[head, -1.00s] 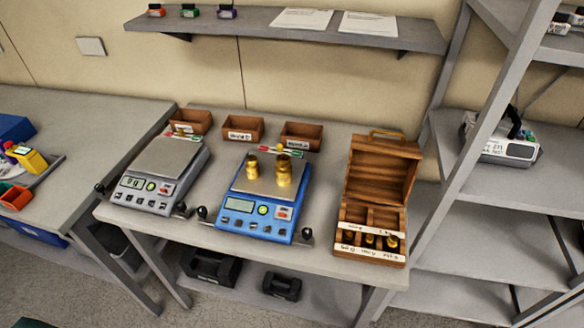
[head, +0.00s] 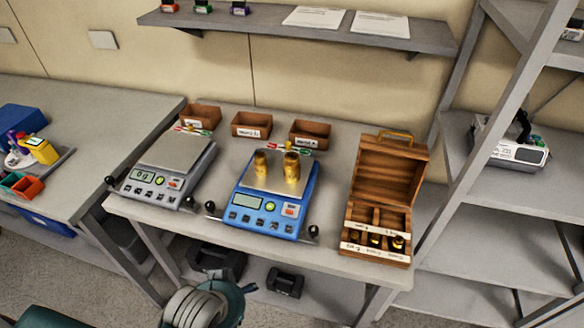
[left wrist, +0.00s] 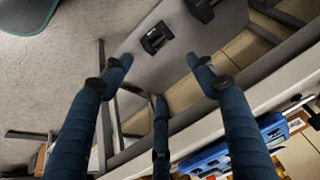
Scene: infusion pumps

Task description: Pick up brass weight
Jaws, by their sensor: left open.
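Two brass weights stand upright side by side on the pan of the blue scale (head: 270,205), a left one (head: 261,163) and a larger right one (head: 291,168). Smaller brass weights (head: 398,242) sit in the front compartments of the open wooden box (head: 380,185). My left gripper shows only partly at the bottom edge of the head view, well below and in front of the table. In the left wrist view my left gripper (left wrist: 157,76) has its blue fingers spread, with nothing between them. My right gripper is not in view.
A grey scale (head: 168,170) stands left of the blue one. Three small wooden trays (head: 251,124) line the back. Black weights (head: 285,283) lie on the lower shelf. A grey rack (head: 490,210) stands right.

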